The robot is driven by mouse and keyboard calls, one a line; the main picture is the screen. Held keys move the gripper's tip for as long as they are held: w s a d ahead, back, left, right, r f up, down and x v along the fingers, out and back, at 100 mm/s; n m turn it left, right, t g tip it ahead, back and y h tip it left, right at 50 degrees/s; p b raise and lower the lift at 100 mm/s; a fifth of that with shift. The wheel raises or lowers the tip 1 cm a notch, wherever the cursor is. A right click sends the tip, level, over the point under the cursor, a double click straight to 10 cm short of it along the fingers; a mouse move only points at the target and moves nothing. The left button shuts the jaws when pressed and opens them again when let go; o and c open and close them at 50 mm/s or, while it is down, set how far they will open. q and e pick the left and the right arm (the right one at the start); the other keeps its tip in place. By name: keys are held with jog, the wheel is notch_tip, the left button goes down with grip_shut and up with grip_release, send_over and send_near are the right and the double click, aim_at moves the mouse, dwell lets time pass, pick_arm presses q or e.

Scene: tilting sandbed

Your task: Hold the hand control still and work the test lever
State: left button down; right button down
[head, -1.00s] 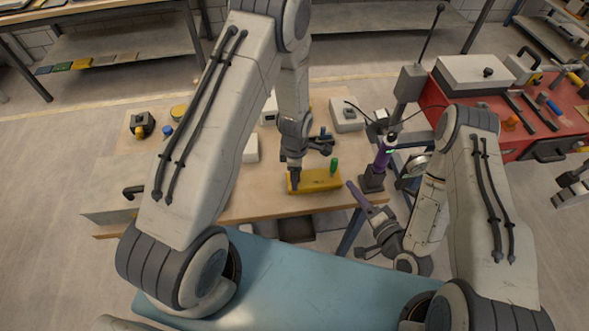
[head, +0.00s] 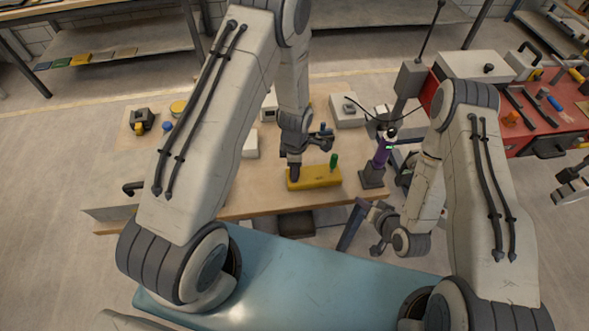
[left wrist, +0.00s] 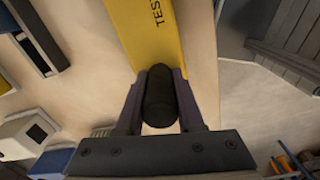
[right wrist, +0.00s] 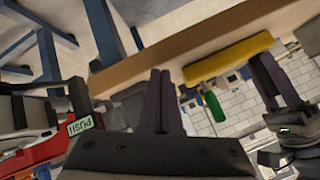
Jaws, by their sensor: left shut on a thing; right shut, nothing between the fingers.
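A yellow hand control (head: 314,179) lies along the front edge of the wooden bench. It bears the word TEST in the left wrist view (left wrist: 148,30). A green lever (head: 334,160) stands up from it and also shows in the right wrist view (right wrist: 213,105). My left gripper (head: 294,172) is shut on the control's black grip (left wrist: 160,98), which sits between the two fingers. My right gripper (right wrist: 160,78) is shut and empty, beside the lever and apart from it. In the head view it is low, off the bench's front right corner.
A purple and black stand (head: 376,172) with a green mark is at the bench's right end. A green PUSH label (right wrist: 80,125) shows in the right wrist view. White boxes (head: 347,111) stand farther back. A red tool cart (head: 530,140) is at right.

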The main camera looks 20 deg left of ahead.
jog(key=d+f+n+g+h, duration=0.2)
jog(key=d+h, duration=0.1)
jog(key=w+a+r+m+g+h, duration=0.1)
jog(key=w+a+r+g, duration=0.2)
jog(key=a+r, duration=0.5)
jog(key=w+a+r+m+g+h, duration=0.1)
jog(key=w+a+r+m+g, duration=0.2)
jog(key=r, duration=0.9)
notch_tip(320, 180, down, 7)
jog(key=s+a+n, duration=0.1)
jog(key=shift+a+r, duration=0.15)
jog(key=shift+a, duration=0.05)
dwell(1.1)
